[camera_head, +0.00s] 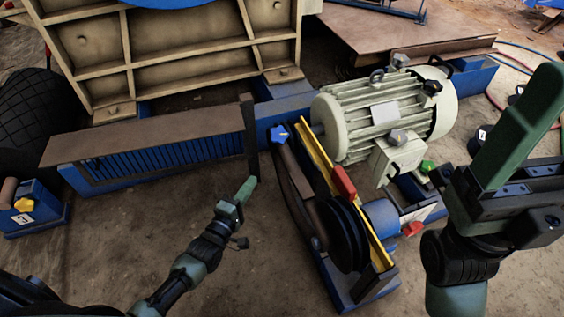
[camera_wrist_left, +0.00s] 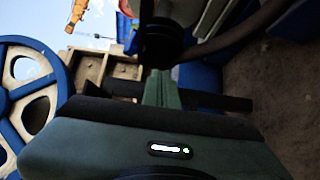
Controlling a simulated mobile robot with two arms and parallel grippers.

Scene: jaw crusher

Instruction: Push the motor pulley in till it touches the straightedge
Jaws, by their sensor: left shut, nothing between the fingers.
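The yellow straightedge (camera_head: 318,150) runs diagonally beside the pulley drive, with a red block (camera_head: 343,181) on it. Large dark pulley discs (camera_head: 342,236) sit at its near end. The motor (camera_head: 375,112) is pale and finned, right of its far end. The motor pulley is not clearly visible; a dark brown curved part (camera_head: 291,176) lies left of the straightedge there. My left gripper (camera_head: 247,187) is shut and empty, left of this part and apart from it. Its green fingers also show in the left wrist view (camera_wrist_left: 161,90). My right gripper (camera_head: 505,140) is large at the right; its jaw state is unclear.
A blue star knob (camera_head: 279,133) stands near the straightedge's far end. A brown-topped blue rail (camera_head: 150,139) with a dark upright lies behind my left gripper. The ribbed crusher body (camera_head: 185,50) is at the back. Bare floor lies around my left gripper.

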